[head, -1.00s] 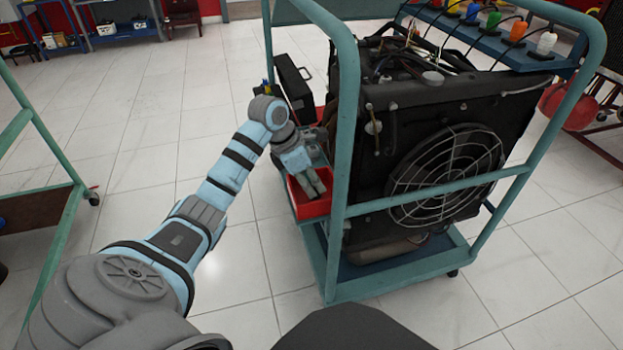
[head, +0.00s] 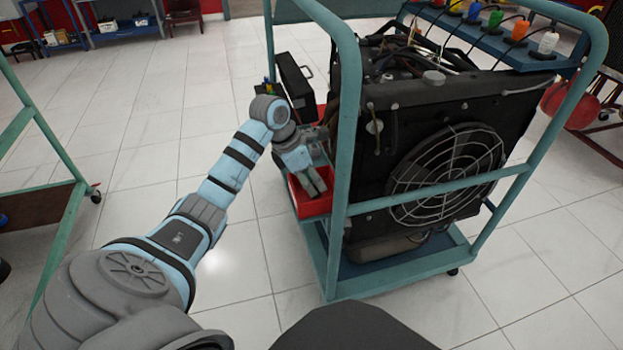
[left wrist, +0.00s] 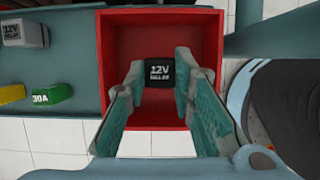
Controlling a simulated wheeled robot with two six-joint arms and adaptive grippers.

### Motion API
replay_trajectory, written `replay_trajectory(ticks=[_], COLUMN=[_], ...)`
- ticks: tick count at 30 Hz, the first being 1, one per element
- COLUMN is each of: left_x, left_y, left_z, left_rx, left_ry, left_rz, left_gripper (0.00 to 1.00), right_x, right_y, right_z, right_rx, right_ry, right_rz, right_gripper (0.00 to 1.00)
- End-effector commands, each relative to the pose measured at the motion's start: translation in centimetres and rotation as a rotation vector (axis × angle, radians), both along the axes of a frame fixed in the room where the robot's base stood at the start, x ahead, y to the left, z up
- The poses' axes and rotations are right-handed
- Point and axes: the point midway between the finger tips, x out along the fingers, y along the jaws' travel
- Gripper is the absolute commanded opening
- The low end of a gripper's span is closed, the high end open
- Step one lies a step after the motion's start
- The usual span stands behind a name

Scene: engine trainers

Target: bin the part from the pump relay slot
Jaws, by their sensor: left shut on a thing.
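My left gripper (head: 316,186) points down over the red bin (head: 309,207) on the near left side of the teal cart. In the left wrist view, the left gripper (left wrist: 160,75) is shut on a black relay (left wrist: 159,73) marked "12V RELAY". The relay sits between the fingertips, inside the outline of the red bin (left wrist: 158,23). Its height above the bin floor is hard to tell. No other part shows in the bin. My right gripper is not in view.
A grey 12V relay (left wrist: 24,32), a green 30A fuse (left wrist: 52,95) and a yellow fuse (left wrist: 10,94) lie left of the bin. The cart's teal frame (head: 346,150) rises beside my arm. An engine with a fan (head: 450,172) stands on the cart.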

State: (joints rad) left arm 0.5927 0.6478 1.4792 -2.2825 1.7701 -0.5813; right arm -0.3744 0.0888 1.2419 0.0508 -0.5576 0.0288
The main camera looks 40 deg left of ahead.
Motion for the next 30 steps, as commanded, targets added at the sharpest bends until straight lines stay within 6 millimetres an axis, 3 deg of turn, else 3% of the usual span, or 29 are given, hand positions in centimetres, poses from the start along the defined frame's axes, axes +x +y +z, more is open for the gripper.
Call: replay_trajectory(ticks=[30], left_x=[0.01], left_y=[-0.01], left_z=[-0.59], left_rx=[0.0], left_ry=[0.0], left_rz=[0.0], left_gripper=[0.0], right_x=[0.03], right_y=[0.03], right_z=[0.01], right_rx=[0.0], right_ry=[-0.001], right_rz=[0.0], right_gripper=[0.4])
